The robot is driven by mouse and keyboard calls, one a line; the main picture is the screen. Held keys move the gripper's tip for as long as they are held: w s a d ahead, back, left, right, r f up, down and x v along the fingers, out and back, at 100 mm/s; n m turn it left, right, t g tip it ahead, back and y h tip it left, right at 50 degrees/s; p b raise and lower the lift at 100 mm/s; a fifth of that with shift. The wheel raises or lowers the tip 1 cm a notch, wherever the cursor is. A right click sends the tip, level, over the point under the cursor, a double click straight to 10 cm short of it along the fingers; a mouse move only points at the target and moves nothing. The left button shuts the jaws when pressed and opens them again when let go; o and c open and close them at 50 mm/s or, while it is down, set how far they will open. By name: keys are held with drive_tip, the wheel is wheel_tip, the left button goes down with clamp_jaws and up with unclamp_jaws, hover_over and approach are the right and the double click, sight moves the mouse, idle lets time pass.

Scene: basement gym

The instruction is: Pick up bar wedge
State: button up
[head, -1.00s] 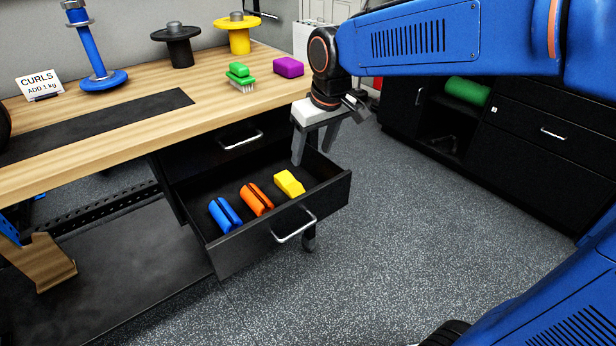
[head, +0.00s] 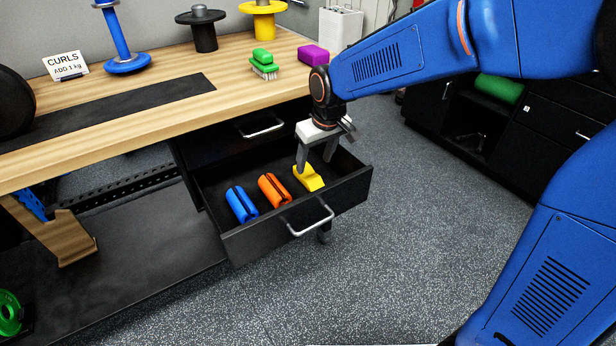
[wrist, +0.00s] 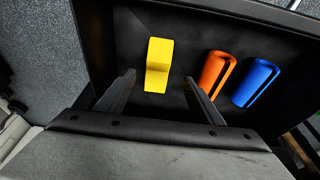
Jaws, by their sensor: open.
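The bar wedge appears to be the yellow block (head: 310,178), which has a stepped shape and lies in the open black drawer (head: 262,238), at the right of the row. In the wrist view the yellow block (wrist: 158,64) lies ahead of and between the two fingers. My gripper (head: 317,168) is open and empty, with its fingertips low over the drawer beside the yellow block. In the head view one finger partly covers the block's far end.
An orange grooved cylinder (head: 273,190) and a blue one (head: 241,204) lie left of the block in the drawer. The drawer handle (head: 308,218) sticks out in front. The wooden bench top (head: 180,118) overhangs behind. Open floor (head: 400,240) lies to the right.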

sight(310, 175)
drive_tip(key=shift+w+x, duration=0.25)
drive_tip(key=shift+x, duration=1.5)
drive_tip(key=shift+w+x, duration=0.2)
drive_tip(key=shift+x, duration=1.55)
drive_tip(key=shift+r, duration=0.1)
drive_tip(key=c, duration=1.2)
drive_tip(key=shift+r, duration=0.1)
